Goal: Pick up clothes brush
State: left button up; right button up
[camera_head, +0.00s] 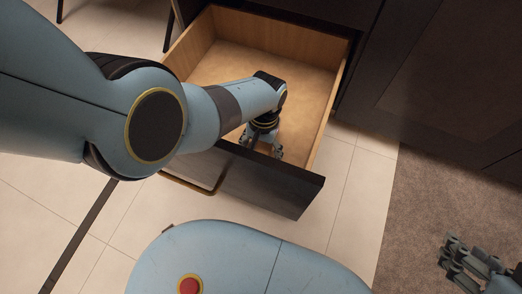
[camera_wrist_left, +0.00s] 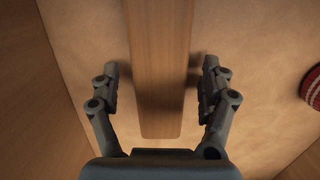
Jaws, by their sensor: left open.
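The clothes brush (camera_wrist_left: 162,65) shows in the left wrist view as a long, flat piece of plain wood with a rounded near end. It lies on the drawer floor and runs away from me past the top edge. My left gripper (camera_wrist_left: 160,85) is open, with one finger on each side of the brush and a gap on both sides. In the head view my left gripper (camera_head: 261,148) reaches down inside the drawer near its front, and my arm hides the brush there. My right gripper (camera_head: 458,258) is empty at the lower right, its fingers apart.
The open wooden drawer (camera_head: 310,84) has walls around my left gripper and a dark front panel (camera_head: 285,188) with a handle. A red striped round thing (camera_wrist_left: 311,88) lies at the right edge of the wrist view. Dark cabinet fronts (camera_head: 450,80) stand at the right.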

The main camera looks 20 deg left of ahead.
aim_at(261, 150)
pick_arm(q)
jog(key=shift+c, duration=0.2)
jog(key=c, duration=1.3)
jog(key=shift+r, duration=0.1)
